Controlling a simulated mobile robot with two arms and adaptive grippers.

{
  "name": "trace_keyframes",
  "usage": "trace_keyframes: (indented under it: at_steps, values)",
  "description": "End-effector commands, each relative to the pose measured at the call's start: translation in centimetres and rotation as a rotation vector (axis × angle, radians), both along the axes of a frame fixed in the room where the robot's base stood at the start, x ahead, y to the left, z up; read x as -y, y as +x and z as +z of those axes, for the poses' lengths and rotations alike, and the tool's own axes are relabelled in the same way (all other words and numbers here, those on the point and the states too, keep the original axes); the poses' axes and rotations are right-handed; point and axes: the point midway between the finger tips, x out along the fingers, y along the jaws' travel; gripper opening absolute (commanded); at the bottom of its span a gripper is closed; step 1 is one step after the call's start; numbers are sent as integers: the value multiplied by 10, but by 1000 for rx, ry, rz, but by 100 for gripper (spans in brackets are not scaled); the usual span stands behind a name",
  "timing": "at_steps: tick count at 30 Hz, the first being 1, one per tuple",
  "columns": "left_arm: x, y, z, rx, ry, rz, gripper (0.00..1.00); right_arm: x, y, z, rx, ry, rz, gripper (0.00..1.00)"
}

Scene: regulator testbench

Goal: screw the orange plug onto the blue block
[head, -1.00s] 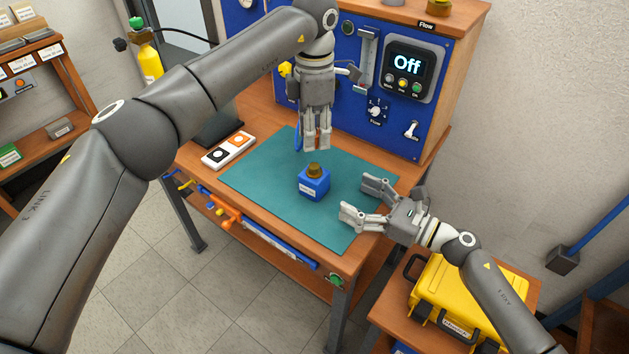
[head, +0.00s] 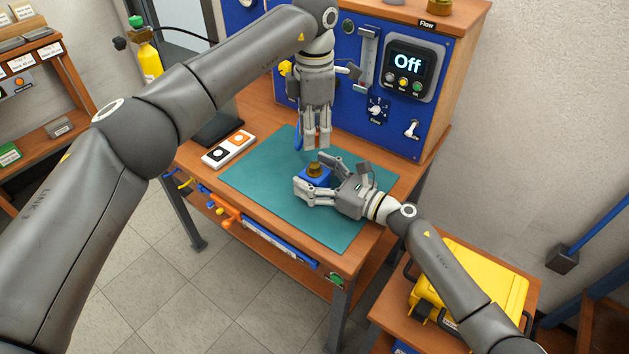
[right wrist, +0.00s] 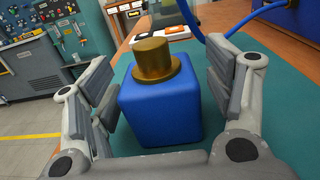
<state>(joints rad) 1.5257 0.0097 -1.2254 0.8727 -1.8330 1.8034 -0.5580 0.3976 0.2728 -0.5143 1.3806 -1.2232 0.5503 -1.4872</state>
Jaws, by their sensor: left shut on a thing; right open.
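The blue block (head: 317,181) stands upright on the green mat (head: 260,180), with a brass fitting (head: 314,168) on top. In the right wrist view the block (right wrist: 160,112) and its brass fitting (right wrist: 156,62) stand between the fingers of my right gripper (head: 309,174). That gripper is open, with a small gap on each side of the block. My left gripper (head: 316,146) points down above and behind the block, shut on the orange plug. The plug is mostly hidden by the fingers; only a little orange shows there. A blue hose (head: 298,137) hangs beside these fingers.
The blue test panel (head: 350,110) with its "Off" display rises behind the mat. A white tray with a black and an orange marking (head: 228,150) lies left of the mat. A yellow case (head: 480,285) stands at the lower right. The mat's left part is clear.

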Motion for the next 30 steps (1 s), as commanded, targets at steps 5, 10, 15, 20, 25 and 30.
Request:
trace_keyframes:
  at_steps: [5, 10, 15, 20, 25, 30]
  values:
    - [0, 0, 0, 0, 0, 0, 10, 0, 0, 0, 0, 0, 0, 70]
    - [0, 0, 0, 0, 0, 0, 10, 0, 0, 0, 0, 0, 0, 48]
    - [0, 0, 0, 0, 0, 0, 10, 1, 0, 0, 0, 0, 0, 26]
    - [0, 0, 0, 0, 0, 0, 10, 1, 0, 0, -1, 1, -1, 7]
    - [0, 0, -7, -1, 1, 0, 10, 1, 0, 0, -1, 1, -1, 7]
    - [0, 0, -32, -2, 1, 0, 10, 1, 0, 0, -1, 1, -1, 7]
